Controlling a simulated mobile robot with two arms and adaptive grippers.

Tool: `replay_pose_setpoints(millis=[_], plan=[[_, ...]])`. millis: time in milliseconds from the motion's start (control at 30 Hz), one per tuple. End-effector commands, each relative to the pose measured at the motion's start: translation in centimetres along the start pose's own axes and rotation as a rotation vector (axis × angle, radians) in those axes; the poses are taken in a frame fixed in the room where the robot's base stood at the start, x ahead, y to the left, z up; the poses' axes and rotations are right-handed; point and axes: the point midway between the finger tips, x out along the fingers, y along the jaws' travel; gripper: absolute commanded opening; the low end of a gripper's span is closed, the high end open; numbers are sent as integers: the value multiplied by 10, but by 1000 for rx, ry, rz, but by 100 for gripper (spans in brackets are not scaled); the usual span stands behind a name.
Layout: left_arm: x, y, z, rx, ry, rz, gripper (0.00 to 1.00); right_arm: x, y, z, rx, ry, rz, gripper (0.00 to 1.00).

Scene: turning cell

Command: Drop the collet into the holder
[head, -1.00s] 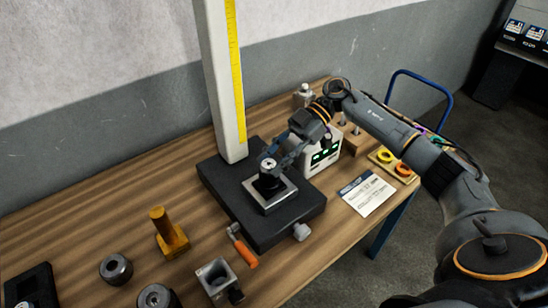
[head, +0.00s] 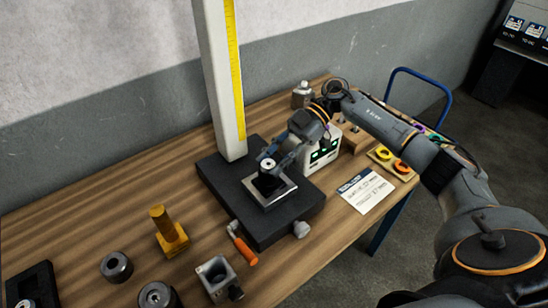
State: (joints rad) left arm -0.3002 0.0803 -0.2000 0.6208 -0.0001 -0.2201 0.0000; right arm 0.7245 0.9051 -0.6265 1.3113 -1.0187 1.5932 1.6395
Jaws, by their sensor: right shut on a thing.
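The collet (head: 267,163) is a small, pale metal ring with a dark centre. It is at the fingertips of my right gripper (head: 271,161), which is shut on it. Directly below is the dark round holder (head: 268,183), on a square silver plate (head: 283,200) on the black stand base. The collet is over or at the holder's mouth; I cannot tell how far in it sits, as the fingers and the viewing angle hide the join. My left gripper is not in view.
A pale column with a yellow scale (head: 236,70) rises behind the black base (head: 262,235). An orange-handled tool (head: 245,250), a brass post (head: 165,232), a metal block (head: 215,277) and dark rings (head: 116,267) lie to the front left. A display box (head: 322,152) stands close behind the gripper.

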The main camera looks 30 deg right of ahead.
Motion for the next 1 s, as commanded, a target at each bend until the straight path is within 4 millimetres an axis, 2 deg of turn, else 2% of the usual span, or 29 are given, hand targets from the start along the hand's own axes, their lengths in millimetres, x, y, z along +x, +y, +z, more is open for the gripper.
replay_pose_setpoints(millis=[67, 100, 200, 500, 633, 767, 1000], plan=[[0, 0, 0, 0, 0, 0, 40, 0, 0, 0, -1, 1, 0, 1], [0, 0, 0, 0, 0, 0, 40, 0, 0, 0, -1, 1, 0, 41], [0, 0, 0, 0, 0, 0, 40, 0, 0, 0, -1, 1, 0, 62], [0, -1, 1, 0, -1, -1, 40, 0, 0, 0, 0, 0, 0, 64], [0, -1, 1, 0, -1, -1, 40, -8, 0, 0, 1, -2, 2, 64], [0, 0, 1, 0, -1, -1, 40, -30, 1, 0, 0, -2, 4, 64], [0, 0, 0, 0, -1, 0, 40, -82, 1, 0, 0, -1, 4, 64]])
